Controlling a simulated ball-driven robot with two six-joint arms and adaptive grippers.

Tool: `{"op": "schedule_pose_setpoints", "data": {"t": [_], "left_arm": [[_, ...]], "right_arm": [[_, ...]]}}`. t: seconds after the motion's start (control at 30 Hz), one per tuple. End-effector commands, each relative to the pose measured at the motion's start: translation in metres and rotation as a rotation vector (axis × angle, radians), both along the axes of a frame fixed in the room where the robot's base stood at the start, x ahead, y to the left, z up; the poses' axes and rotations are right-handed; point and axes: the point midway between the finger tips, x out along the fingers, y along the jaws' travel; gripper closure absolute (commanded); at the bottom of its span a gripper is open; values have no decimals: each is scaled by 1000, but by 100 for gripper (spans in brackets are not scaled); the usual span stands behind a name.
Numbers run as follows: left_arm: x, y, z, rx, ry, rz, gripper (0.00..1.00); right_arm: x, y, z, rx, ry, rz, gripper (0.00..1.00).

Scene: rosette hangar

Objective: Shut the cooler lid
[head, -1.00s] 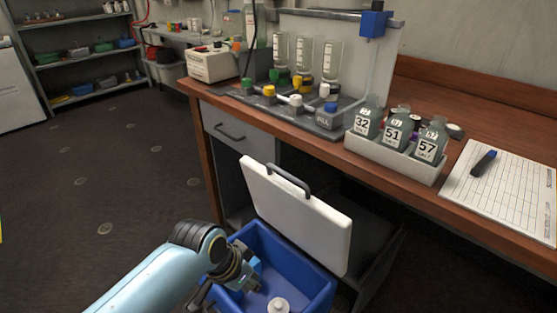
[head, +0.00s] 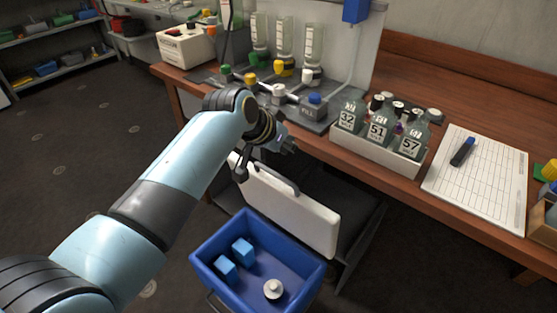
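The blue cooler (head: 212,268) stands low in front of the desk with its white lid (head: 300,213) raised upright at the back edge. The lid has a dark handle (head: 284,181) on its top edge. Inside the cooler lie two light blue blocks (head: 234,259) and a white round-capped item (head: 273,290). My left gripper (head: 268,160) is above and beside the lid's upper left corner, near the desk edge. Its fingers are partly hidden by my wrist, so I cannot tell whether they are open or touching the lid. My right gripper is not in view.
The wooden desk (head: 400,180) runs behind the cooler. On it are a white tray (head: 372,163) of numbered bottles, a valve rig with hanging bottles (head: 284,45), and a sheet (head: 480,180) with a marker (head: 462,151). Dark floor (head: 70,170) lies open at left.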

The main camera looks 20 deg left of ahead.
Motion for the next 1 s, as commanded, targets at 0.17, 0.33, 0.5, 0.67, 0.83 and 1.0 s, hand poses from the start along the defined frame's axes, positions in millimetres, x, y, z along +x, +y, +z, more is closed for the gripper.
{"op": "schedule_pose_setpoints", "data": {"t": [0.17,0.33,0.5,0.67,0.83,1.0], "left_arm": [[-9,3,-16,0,3,1,100],[-23,9,-22,1,1,1,100],[-27,10,-24,1,0,1,100],[-27,10,-25,1,0,1,100],[-29,11,-25,-2,-3,1,100],[-39,14,-30,-13,-30,-1,100]], "right_arm": [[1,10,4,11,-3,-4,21],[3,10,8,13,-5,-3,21],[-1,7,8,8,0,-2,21],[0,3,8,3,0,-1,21],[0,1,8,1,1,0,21],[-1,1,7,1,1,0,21]]}}
